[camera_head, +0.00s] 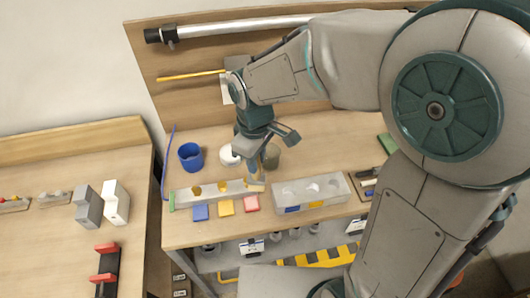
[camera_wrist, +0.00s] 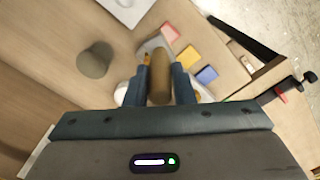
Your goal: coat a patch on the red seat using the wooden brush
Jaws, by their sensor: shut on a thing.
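My gripper (camera_head: 262,160) is shut on the wooden brush, whose brown handle (camera_wrist: 160,72) stands between the two blue fingers in the wrist view. In the head view the brush's pale lower end (camera_head: 256,187) shows below my fingers, above the grey holed block. The red seat (camera_head: 251,203), a small pinkish-red square, lies near the table's front edge, just in front of the brush. It also shows in the wrist view (camera_wrist: 170,31), beyond the handle. I cannot tell whether the bristles touch anything.
A yellow square (camera_head: 226,207) and a blue square (camera_head: 201,212) lie left of the red one. A grey block with holes (camera_head: 182,197) runs behind them.

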